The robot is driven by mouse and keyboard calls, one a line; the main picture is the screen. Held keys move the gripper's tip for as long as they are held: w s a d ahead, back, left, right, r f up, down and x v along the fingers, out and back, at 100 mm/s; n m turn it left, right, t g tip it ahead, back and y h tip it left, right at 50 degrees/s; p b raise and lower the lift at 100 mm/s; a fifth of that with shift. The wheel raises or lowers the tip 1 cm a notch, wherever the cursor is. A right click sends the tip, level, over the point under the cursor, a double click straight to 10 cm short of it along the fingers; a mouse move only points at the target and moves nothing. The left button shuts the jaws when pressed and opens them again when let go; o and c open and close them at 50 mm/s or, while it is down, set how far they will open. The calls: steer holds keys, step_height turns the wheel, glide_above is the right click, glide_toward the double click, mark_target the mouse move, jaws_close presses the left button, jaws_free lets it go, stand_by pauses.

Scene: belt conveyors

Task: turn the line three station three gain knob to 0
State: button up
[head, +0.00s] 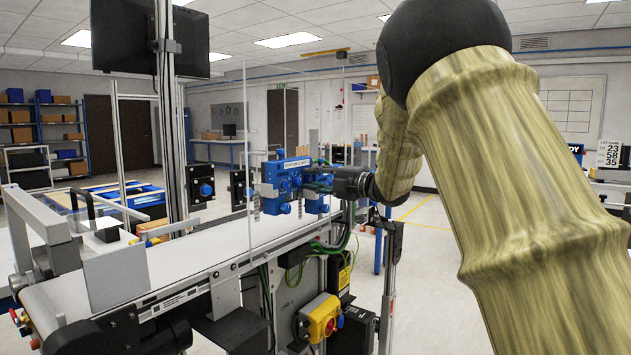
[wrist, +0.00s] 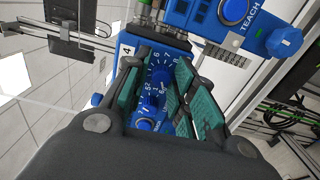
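A blue station unit (head: 285,175) with a white label strip stands beside the conveyor in the head view. The strip's text is too small to read surely. My gripper (head: 322,181) reaches to its right side. In the wrist view a blue dial panel (wrist: 160,57) carries white numbers and a small plate marked 4. A blue knob (wrist: 150,108) sits on it, partly hidden by my gripper (wrist: 160,98). The green-padded fingers stand apart on either side of the knob. Contact with it cannot be made out. The knob's pointer is hard to read.
Another blue unit marked TEACH (wrist: 252,22) with a round side knob (wrist: 283,41) lies close by in the wrist view. The conveyor belt (head: 190,262) runs along the front, with a clear upright panel over it. A yellow-and-red switch box (head: 319,318) hangs below.

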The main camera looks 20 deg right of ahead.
steer(key=shift+o, duration=0.6)
steer(key=shift+f, duration=0.1)
steer(key=shift+s, duration=0.1)
steer(key=v, duration=1.2)
